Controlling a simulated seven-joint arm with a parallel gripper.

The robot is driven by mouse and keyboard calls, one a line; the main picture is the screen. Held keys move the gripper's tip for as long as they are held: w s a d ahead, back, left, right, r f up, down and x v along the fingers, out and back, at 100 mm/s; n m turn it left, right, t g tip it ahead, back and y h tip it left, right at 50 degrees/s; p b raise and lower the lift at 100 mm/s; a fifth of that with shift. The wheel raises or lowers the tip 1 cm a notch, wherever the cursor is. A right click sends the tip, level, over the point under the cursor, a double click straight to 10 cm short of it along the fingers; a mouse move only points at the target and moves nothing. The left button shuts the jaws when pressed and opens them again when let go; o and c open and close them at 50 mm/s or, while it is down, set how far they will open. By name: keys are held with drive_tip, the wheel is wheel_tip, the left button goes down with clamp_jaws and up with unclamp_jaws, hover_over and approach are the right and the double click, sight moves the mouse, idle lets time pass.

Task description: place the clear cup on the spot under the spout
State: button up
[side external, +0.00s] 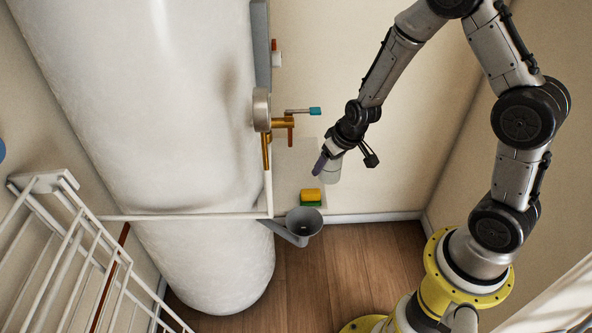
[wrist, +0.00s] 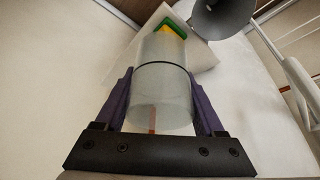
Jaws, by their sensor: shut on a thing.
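My gripper (side external: 321,163) is shut on the clear cup (side external: 331,172), with a purple finger showing in the side view. In the wrist view my gripper (wrist: 160,100) has its two purple fingers on either side of the clear cup (wrist: 162,85). The cup is held in the air to the right of the brass spout (side external: 266,152), apart from it. The spout hangs from a brass valve (side external: 283,122) on the white tank. The spot under the spout cannot be made out clearly.
A yellow-green sponge (side external: 311,196) lies on a pale ledge (side external: 290,165), below the cup in the side view. A grey funnel (side external: 304,222) is in front of the ledge. A large white tank (side external: 160,120) fills the left, with a white wire rack (side external: 70,240) beside it.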

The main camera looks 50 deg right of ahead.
drive_tip(key=w+f, duration=0.3)
drive_tip(key=w, duration=0.1)
drive_tip(key=w+d+f, duration=0.1)
drive_tip(key=w+f, duration=0.2)
drive_tip(key=w, duration=0.1)
drive_tip(key=w+f, duration=0.3)
drive_tip(key=w, duration=0.2)
drive_tip(key=shift+d+f, duration=0.3)
drive_tip(key=shift+d, duration=0.05)
drive_tip(key=shift+s+f, duration=0.1)
drive_tip(key=shift+f, duration=1.3)
drive_tip(key=shift+f, duration=0.1)
drive_tip(key=o, duration=1.3)
drive_tip(key=v, duration=0.7)
drive_tip(key=shift+s+r, duration=0.15)
drive_tip(key=shift+r, duration=0.1)
